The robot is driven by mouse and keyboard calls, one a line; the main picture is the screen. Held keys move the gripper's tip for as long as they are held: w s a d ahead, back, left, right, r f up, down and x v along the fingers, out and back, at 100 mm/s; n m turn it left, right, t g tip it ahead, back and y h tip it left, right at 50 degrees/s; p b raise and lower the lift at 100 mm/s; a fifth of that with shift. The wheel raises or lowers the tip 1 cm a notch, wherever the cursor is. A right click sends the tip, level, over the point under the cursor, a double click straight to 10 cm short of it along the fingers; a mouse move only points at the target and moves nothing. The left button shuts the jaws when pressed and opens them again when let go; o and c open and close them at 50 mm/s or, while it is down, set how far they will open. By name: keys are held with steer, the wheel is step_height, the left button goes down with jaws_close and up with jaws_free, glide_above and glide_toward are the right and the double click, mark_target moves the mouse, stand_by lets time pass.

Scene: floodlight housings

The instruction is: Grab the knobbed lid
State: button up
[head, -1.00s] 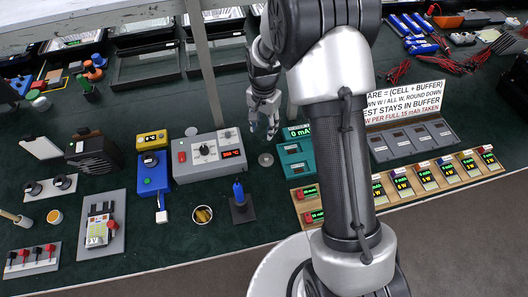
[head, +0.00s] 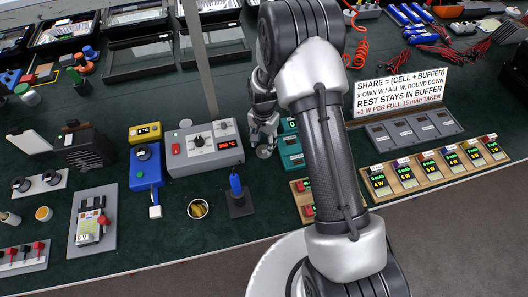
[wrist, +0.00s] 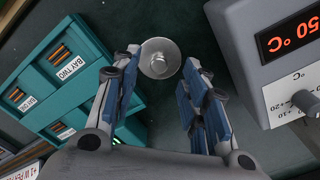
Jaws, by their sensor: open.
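The knobbed lid (wrist: 159,58) is a small round grey disc with a pale knob in its middle. It lies on the dark green mat, and in the head view the lid (head: 264,153) is partly hidden by my gripper. My gripper (wrist: 160,75) is open and empty, its two blue-padded fingers spread to the left and right. In the wrist view the lid lies between and just beyond the fingertips. In the head view my gripper (head: 264,137) hangs right over the lid, pointing down; I cannot tell how much height is left between them.
A grey control box (head: 205,147) with a red display stands close on one side of the lid. A teal bay box (head: 290,150) stands close on the other. A blue peg on a dark base (head: 238,196) and a round tin (head: 198,209) are nearer the front edge.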

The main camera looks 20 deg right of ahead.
mark_target(264, 150)
step_height(264, 150, down, 3)
steer(key=shift+r+b, duration=0.1)
steer(key=shift+b, duration=0.2)
jaws_close()
